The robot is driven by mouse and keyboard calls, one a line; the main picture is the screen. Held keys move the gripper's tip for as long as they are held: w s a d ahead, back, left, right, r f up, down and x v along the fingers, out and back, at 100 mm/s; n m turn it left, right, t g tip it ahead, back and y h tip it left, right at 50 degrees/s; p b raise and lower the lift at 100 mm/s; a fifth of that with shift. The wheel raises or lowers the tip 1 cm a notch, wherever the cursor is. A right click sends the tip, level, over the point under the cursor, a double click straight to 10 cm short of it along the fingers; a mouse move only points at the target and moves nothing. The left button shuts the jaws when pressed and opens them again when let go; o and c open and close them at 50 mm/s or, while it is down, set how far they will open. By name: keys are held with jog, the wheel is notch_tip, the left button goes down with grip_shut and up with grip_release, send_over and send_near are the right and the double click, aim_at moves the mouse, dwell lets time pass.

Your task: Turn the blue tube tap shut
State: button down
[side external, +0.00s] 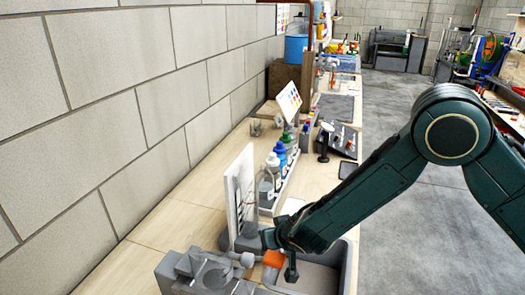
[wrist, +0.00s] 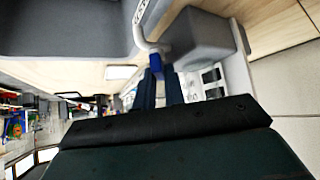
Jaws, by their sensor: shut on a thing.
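The blue tube tap (wrist: 157,60) shows in the wrist view at the end of a pale bent tube (wrist: 142,22). My gripper (wrist: 160,76) reaches it from below in the picture, its two dark fingers shut on it. The fingers hide much of the tap, so I cannot tell how far it is turned. In the side external view my gripper (side external: 270,238) is low at the front, beside the grey sink. The blue tap cannot be made out there behind my gripper.
An orange block (side external: 273,258) sits just below my gripper, close to a grey fitting (side external: 205,272). A white upright panel (side external: 240,190) and several bottles (side external: 272,168) stand behind on the wooden bench (side external: 180,220). The wall runs along the left; open floor (side external: 390,110) lies right.

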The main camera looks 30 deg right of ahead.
jog(key=c, duration=1.5)
grip_release()
jog(key=shift+d+n+y, duration=0.1)
jog(key=shift+n+y, duration=0.3)
jog(key=shift+n, duration=0.1)
jog(key=shift+d+n+y, duration=0.2)
jog(key=shift+n+y, duration=1.2)
jog(key=shift+n, duration=0.4)
jog(key=shift+s+d+r+n+g+y, duration=0.1)
jog(key=shift+s+d+r+n+g, duration=0.4)
jog(key=shift+s+d+r, duration=2.3)
jog(key=shift+s+d+r+n+g+y, duration=0.1)
jog(key=shift+s+d+r+n+g, duration=0.4)
jog(key=shift+s+d+r, duration=2.3)
jog(key=shift+s+d+r+n+g+y, duration=0.1)
jog(key=shift+s+d+r+n+g, duration=0.85)
jog(key=shift+s+r, duration=3.2)
jog(key=shift+w+d+r+m+t, duration=0.2)
jog(key=shift+w+r+m+t, duration=0.05)
jog(key=shift+w+r, duration=0.3)
jog(key=shift+w+d+r+m+t, duration=0.2)
jog(key=shift+w+r, duration=0.35)
